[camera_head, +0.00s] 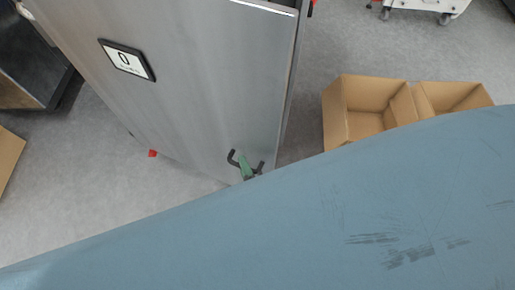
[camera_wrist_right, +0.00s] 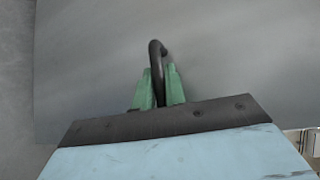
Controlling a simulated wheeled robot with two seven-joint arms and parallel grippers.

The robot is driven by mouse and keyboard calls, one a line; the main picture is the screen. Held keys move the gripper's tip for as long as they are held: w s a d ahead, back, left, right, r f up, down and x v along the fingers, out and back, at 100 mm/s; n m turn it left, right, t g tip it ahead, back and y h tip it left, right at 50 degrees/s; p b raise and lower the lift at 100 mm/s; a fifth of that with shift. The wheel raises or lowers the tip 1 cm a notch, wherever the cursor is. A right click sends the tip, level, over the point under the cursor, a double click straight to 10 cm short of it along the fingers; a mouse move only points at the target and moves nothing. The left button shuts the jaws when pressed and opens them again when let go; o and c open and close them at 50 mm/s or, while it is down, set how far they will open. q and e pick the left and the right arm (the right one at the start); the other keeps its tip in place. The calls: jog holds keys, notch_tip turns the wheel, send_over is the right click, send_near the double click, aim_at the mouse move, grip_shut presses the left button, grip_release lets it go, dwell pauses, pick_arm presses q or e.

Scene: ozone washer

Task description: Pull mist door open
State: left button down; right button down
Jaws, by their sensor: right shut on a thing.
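The mist door (camera_head: 205,75) is a tall grey metal panel with a framed label (camera_head: 127,60) marked "0". Its dark curved handle (camera_head: 232,157) sits low on the panel, near its right edge. My right gripper (camera_head: 246,167) has green fingers and is at the handle. In the right wrist view the green fingers (camera_wrist_right: 160,88) are shut on the dark handle (camera_wrist_right: 156,55), one on each side of it, with the grey door face (camera_wrist_right: 240,50) behind. My blue arm hides the lower part of the head view. My left gripper is not in view.
Two open cardboard boxes (camera_head: 338,115) stand on the grey floor (camera_head: 310,55) to the right of the door. A white wheeled cart (camera_head: 428,5) is at the top right. A dark cabinet (camera_head: 30,70) stands at the left. Floor left of the door is mostly clear.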

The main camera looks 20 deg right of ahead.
jog(key=shift+s+a+f, duration=0.15)
jog(key=shift+s+a, duration=0.05)
jog(key=shift+s, duration=0.05)
jog(key=c, duration=1.5)
grip_release()
jog(key=shift+w+d, duration=0.1)
jog(key=shift+o, duration=0.2)
jog(key=shift+r, duration=0.2)
